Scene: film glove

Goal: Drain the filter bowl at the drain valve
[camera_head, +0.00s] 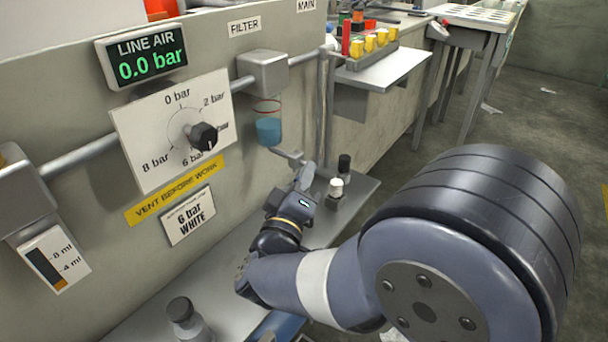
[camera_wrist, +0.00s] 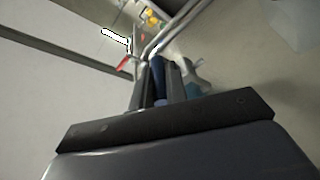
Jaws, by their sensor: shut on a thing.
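The clear filter bowl (camera_head: 268,130) hangs under the grey filter head (camera_head: 262,72) on the wall pipe. It holds blue liquid in its lower part, below a red ring. The grey drain valve (camera_head: 288,156) sticks out just below the bowl. My gripper (camera_head: 305,175) is at the valve, low and to the right of the bowl. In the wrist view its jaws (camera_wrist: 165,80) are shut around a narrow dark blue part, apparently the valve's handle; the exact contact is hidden.
The line air display (camera_head: 146,56) reads 0.0 bar. The pressure knob (camera_head: 203,136) is on the wall dial. A black-capped bottle (camera_head: 188,320) stands on the bench in front; small capped bottles (camera_head: 337,188) stand close beside my gripper. A shelf (camera_head: 385,72) holds coloured items at the back.

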